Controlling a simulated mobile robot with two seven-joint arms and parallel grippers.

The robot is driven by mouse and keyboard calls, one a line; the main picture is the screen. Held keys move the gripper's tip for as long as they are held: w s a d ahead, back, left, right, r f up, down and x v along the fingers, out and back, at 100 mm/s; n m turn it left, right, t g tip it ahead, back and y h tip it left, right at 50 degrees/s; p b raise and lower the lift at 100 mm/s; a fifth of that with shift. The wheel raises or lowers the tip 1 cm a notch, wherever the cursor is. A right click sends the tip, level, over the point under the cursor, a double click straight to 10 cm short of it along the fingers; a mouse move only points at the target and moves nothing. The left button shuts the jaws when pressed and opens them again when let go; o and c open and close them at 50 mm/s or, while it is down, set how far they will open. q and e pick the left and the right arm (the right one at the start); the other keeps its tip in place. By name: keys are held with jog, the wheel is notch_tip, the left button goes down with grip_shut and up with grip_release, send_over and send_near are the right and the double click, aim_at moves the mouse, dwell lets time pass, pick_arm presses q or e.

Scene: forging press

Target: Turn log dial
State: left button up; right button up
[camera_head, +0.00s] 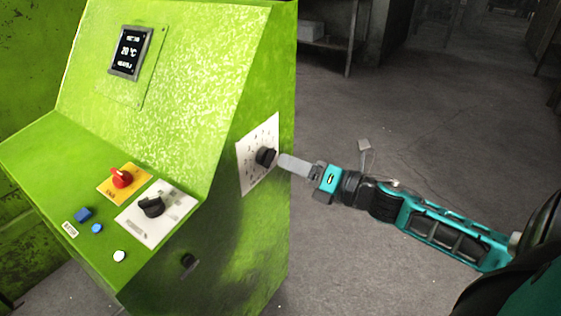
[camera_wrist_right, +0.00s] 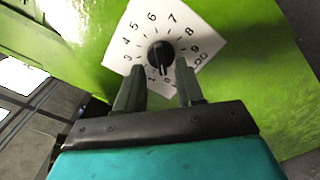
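The log dial is a black knob (camera_head: 265,157) on a white numbered plate (camera_head: 246,166), on the right side face of the green press console (camera_head: 200,60). In the right wrist view the knob (camera_wrist_right: 160,56) sits on the numbered plate (camera_wrist_right: 190,25), with its pointer toward the low end of the scale. My right gripper (camera_head: 283,161) is level with the knob. In the wrist view its two fingers (camera_wrist_right: 158,85) are apart, with the knob just beyond and between their tips. I cannot tell whether they touch it. My left gripper is not in view.
The console also carries a screen (camera_head: 130,50), a red knob on a yellow plate (camera_head: 122,178), a black switch on a white plate (camera_head: 152,205), and blue and white buttons. Open grey floor (camera_head: 400,110) lies right of the console. A shelf (camera_head: 325,35) stands farther back.

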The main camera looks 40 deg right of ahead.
aim_at(274, 157)
jog(key=shift+x, duration=1.8)
jog(key=shift+c, duration=0.3)
grip_shut()
